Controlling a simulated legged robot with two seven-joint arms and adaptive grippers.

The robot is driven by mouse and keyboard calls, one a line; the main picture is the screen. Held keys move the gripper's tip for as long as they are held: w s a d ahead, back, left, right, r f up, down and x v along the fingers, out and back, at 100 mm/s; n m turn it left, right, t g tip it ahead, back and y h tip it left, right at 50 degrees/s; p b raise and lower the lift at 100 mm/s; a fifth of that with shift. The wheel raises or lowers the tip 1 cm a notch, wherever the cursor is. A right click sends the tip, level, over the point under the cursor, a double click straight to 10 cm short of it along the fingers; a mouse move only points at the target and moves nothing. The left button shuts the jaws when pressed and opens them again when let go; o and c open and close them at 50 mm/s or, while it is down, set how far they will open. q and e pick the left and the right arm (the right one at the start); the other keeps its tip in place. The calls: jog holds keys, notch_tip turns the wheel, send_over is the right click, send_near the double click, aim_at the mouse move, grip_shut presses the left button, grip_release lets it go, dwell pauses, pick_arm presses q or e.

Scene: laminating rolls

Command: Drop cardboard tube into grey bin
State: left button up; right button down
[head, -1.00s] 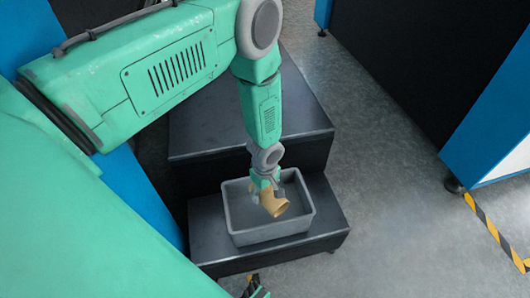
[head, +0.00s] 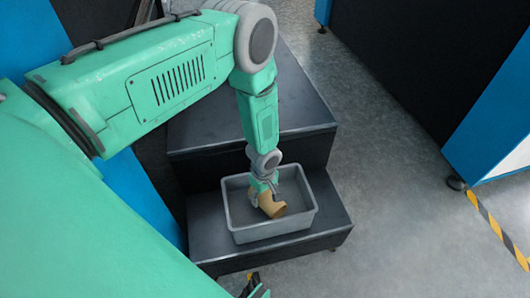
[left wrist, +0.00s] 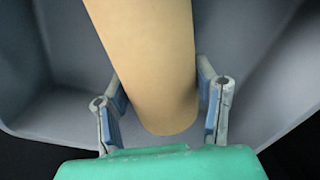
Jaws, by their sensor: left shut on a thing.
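The tan cardboard tube (head: 270,206) is in my left gripper (head: 264,190), inside the outline of the grey bin (head: 270,235). In the left wrist view the tube (left wrist: 150,60) lies between the two fingers of the gripper (left wrist: 162,108), with the bin's grey inside (left wrist: 255,60) around and behind it. The gripper is shut on the tube. I cannot tell whether the tube touches the bin floor. A small dark tip at the bottom edge of the head view may be part of my right gripper; its fingers cannot be made out.
The bin stands on the lower dark step (head: 215,245), below a taller dark step (head: 200,140). A blue and black machine (head: 420,60) stands at the right. The grey floor (head: 400,230) between is clear, with yellow-black tape (head: 490,222) at the far right.

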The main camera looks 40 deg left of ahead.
pick_arm(q)
jog(key=o, duration=1.3)
jog(key=shift+a, duration=0.2)
jog(key=shift+d, duration=0.1)
jog(key=shift+d, duration=0.1)
jog(key=shift+d+r+p, duration=0.1)
jog(key=shift+r+p, duration=0.35)
jog(key=shift+r, duration=0.1)
notch_tip(320, 180, up, 11)
jog(key=p, duration=0.4)
jog(key=s+r+m, duration=0.1)
jog(key=s+m, duration=0.4)
jog(key=s, duration=0.2)
jog(key=s+r+m, duration=0.2)
jog(key=s+m, duration=0.3)
jog(key=s, duration=0.3)
jog(key=s+d+r+m, duration=0.1)
jog(key=s+m, duration=0.4)
jog(key=s, duration=0.3)
jog(key=shift+d+r+m+t, duration=0.1)
jog(key=shift+r+m+t, duration=0.1)
jog(key=shift+m+t, duration=0.15)
